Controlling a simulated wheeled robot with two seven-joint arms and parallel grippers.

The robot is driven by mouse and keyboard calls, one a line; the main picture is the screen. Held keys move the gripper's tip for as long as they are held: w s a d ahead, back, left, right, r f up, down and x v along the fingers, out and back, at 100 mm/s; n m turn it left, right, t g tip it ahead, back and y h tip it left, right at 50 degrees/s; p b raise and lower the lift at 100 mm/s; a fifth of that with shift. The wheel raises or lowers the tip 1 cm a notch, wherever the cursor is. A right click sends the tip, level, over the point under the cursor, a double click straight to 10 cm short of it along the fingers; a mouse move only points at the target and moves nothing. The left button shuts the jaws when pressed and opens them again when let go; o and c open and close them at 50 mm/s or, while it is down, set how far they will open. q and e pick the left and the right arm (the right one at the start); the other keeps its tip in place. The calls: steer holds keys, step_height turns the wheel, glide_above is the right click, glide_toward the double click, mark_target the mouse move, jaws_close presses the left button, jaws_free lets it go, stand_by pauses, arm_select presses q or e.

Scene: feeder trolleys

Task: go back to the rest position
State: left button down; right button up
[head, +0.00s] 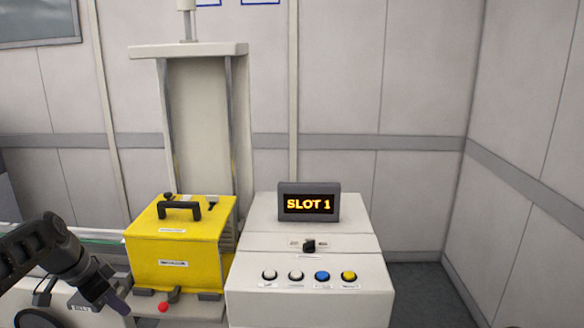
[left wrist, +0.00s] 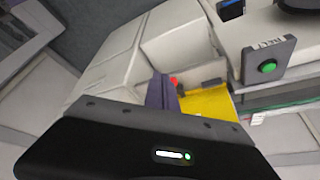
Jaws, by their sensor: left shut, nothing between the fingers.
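My left gripper (head: 118,303) comes in from the lower left of the head view. It is shut and empty, in front of the yellow feeder box and to the left of its red knob. In the left wrist view its purple-grey fingers (left wrist: 162,92) are together, with nothing between them. The yellow box (head: 178,250) with a black handle sits on the trolley's front ledge. Part of its yellow surface also shows in the left wrist view (left wrist: 210,103). My right gripper is in neither view.
A white control console (head: 310,300) stands right of the box, with a display (head: 309,203) reading SLOT 1, a black selector knob and several push buttons. A red knob (head: 163,307) is below the box. A green button (left wrist: 268,67) shows in the left wrist view. Floor right of the console is clear.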

arm_select(q)
steer(key=w+d+f+n+t+y, duration=0.1)
steer(key=w+d+f+n, duration=0.15)
steer(key=f, duration=0.45)
steer(key=w+d+f+n+t, duration=0.1)
steer(key=w+d+f+n, duration=0.2)
steer(key=f, duration=0.5)
steer(key=s+d+f+n, duration=0.4)
steer(key=s+d+f, duration=0.1)
steer(key=d+f, duration=0.35)
steer(key=s+d+f+g+h, duration=0.1)
steer(key=s+d+f, duration=0.4)
steer(key=s, duration=0.4)
steer(key=s+d+f+g, duration=0.2)
steer(key=s+d+f, duration=0.3)
steer(key=s+d, duration=0.3)
steer(key=s+d+f+g+h, duration=0.1)
steer(key=s+d+f+g, duration=0.1)
steer(key=s+d+f, duration=0.4)
steer(key=s, duration=0.5)
steer(key=shift+d+h, duration=0.2)
steer(key=shift+h, duration=0.1)
steer(key=c, duration=2.2)
jaws_free()
